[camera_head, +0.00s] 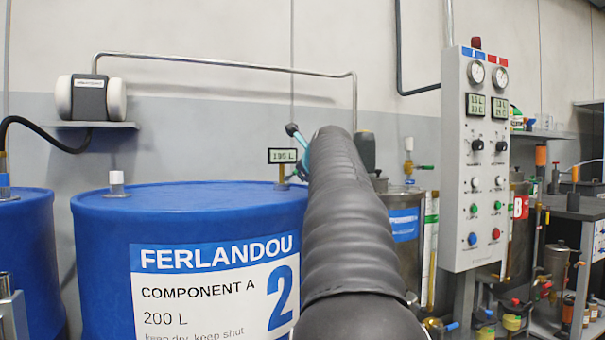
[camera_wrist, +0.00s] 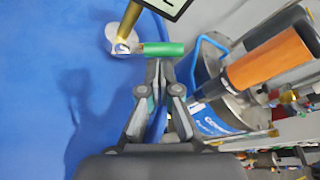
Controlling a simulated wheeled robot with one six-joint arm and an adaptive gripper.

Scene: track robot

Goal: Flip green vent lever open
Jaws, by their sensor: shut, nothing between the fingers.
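The green vent lever (camera_wrist: 163,48) shows in the wrist view as a short green handle. It points right from a metal fitting (camera_wrist: 122,46) at the foot of a brass post (camera_wrist: 129,22) on top of the blue drum (camera_wrist: 60,120). My gripper (camera_wrist: 154,64) is shut and empty, its fingertips just below the lever's middle in the picture. I cannot tell whether they touch it. In the head view the blue drum (camera_head: 180,205) carries the brass post (camera_head: 282,173); my arm hides the lever and most of my gripper.
A small display (camera_head: 282,155) tops the post. Right of the drum stand a metal tank (camera_head: 405,240) and a control panel (camera_head: 480,160). The drum top to the left is clear.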

